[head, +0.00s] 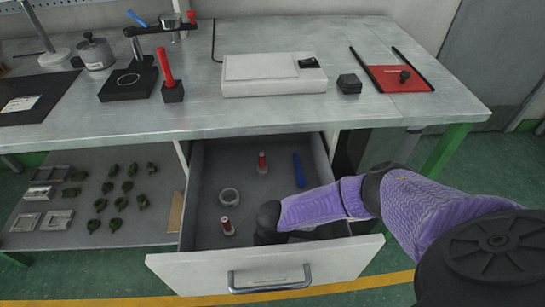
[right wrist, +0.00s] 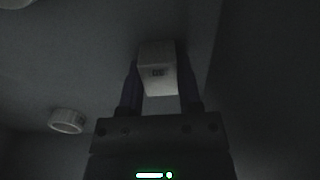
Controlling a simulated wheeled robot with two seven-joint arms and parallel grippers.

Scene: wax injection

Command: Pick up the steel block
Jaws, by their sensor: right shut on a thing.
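The steel block (right wrist: 158,70) is a pale rectangular block with a small dark marking, seen in the right wrist view between the two fingers. My right gripper (right wrist: 160,88) is shut on it, one finger at each side. In the head view my right arm reaches down into the open drawer (head: 205,165), and the dark right gripper (head: 268,222) is low in its front part. The block is hidden there behind my gripper and arm. I cannot tell whether the block touches the drawer floor. My left gripper is in neither view.
The drawer also holds a grey ring (head: 230,196), two red-handled tools (head: 262,163) (head: 227,226) and a blue tool (head: 299,171). The drawer front (head: 330,262) and the workbench (head: 190,110) above bound the space. Small green pieces (head: 114,187) lie on the left lower shelf.

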